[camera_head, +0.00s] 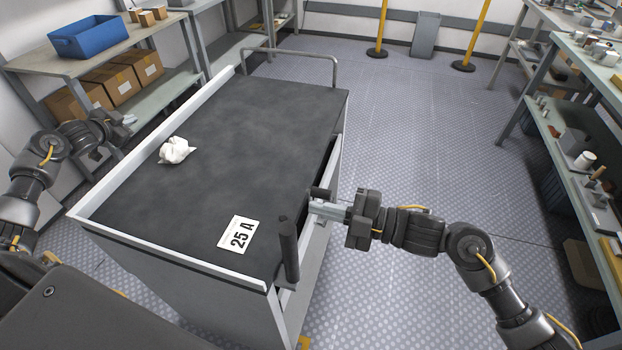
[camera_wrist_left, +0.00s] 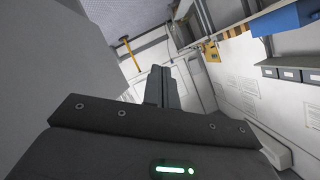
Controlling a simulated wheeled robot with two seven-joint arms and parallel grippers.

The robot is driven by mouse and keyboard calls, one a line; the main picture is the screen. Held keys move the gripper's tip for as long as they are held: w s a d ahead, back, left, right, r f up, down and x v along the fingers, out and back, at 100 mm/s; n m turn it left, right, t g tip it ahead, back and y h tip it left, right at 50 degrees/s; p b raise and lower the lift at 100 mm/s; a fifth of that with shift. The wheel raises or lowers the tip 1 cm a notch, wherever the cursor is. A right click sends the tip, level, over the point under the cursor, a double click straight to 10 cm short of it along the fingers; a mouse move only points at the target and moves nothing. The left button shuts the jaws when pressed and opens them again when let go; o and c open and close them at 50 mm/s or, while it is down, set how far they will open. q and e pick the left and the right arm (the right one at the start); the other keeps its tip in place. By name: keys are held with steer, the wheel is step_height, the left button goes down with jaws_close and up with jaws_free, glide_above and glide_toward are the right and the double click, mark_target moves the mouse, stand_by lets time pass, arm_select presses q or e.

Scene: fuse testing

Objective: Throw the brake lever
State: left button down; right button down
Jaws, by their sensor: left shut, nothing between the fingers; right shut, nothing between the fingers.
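A grey cart (camera_head: 190,300) with a dark top stands in the middle of the head view. A dark upright lever-like handle (camera_head: 289,250) stands at its near right corner, probably the brake lever. My right gripper (camera_head: 316,207) is shut and empty at the cart's right side, a little beyond and to the right of the handle. A short dark piece (camera_head: 320,192) shows just behind its fingers; I cannot tell what it is. My left gripper (camera_head: 129,119) is shut and empty to the left of the cart. Its closed fingers also show in the left wrist view (camera_wrist_left: 161,85).
A white crumpled item (camera_head: 175,150) and a "25 A" card (camera_head: 239,234) lie on the cart top. Shelves with a blue bin (camera_head: 88,38) and cardboard boxes stand at the left. A loaded bench (camera_head: 570,80) stands at the right. The floor between is clear.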

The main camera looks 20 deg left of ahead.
arm_select(q)
steer(key=w+d+r+m+t+h, duration=0.25)
steer(key=w+d+r+h, duration=0.35)
steer(key=d+r, duration=0.45)
steer(key=d+r+m+g+h, duration=0.25)
steer(key=d+h, duration=0.35)
steer(key=d, duration=0.9)
steer(key=g+h, duration=0.8)
steer(key=g, duration=0.7)
glide_toward(325, 190)
steer(key=w+d+r, duration=0.2)
steer(key=d, duration=0.5)
steer(key=shift+s+a+f, duration=0.2)
steer(key=shift+s+f, duration=1.2)
